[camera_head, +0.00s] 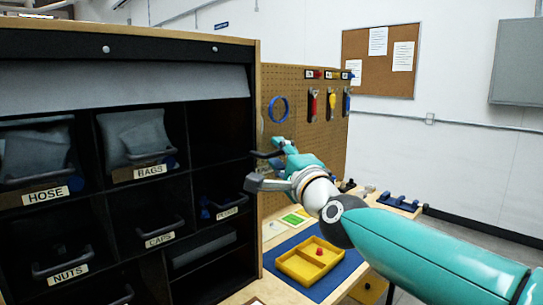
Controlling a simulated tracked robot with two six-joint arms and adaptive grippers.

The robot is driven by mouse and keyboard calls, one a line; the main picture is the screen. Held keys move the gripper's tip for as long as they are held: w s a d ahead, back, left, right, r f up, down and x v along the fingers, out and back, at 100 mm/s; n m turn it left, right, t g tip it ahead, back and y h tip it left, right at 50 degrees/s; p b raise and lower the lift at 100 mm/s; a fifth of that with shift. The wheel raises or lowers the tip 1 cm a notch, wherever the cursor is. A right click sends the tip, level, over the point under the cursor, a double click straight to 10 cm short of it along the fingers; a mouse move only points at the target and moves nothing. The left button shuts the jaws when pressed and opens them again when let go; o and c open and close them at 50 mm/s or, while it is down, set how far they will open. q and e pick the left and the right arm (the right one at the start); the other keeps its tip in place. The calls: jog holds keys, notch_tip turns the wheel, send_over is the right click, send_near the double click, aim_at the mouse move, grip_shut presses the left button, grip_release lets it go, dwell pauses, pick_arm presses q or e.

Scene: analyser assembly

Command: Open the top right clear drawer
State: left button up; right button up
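A black cabinet (95,48) with drawers fills the left side. Its top row shows a HOSE drawer (37,160) and a BAGS drawer (137,145). The top right bay (218,120) is dark, and I cannot make out a clear drawer front in it. Below it is a drawer with a partly legible label (227,211). My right gripper (253,168) is at the cabinet's right edge, beside the top right bay. Its two dark fingers point left and stand apart, with nothing seen between them. Contact with the cabinet cannot be told. My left gripper is out of view.
NUTS (68,272) and CAPS (159,238) drawers sit lower. A pegboard (300,100) with hanging tools stands behind my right gripper. A yellow tray (308,261) with a red piece lies on a blue mat (341,272) on the bench, below my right arm.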

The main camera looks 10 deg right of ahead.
jog(key=shift+d+r, duration=0.1)
jog(key=shift+r, duration=0.05)
jog(key=shift+s, duration=0.15)
jog(key=shift+s+d, duration=0.1)
jog(key=shift+s, duration=0.1)
jog(key=v, duration=1.1)
jog(key=shift+s+f, duration=0.15)
jog(key=shift+f, duration=0.1)
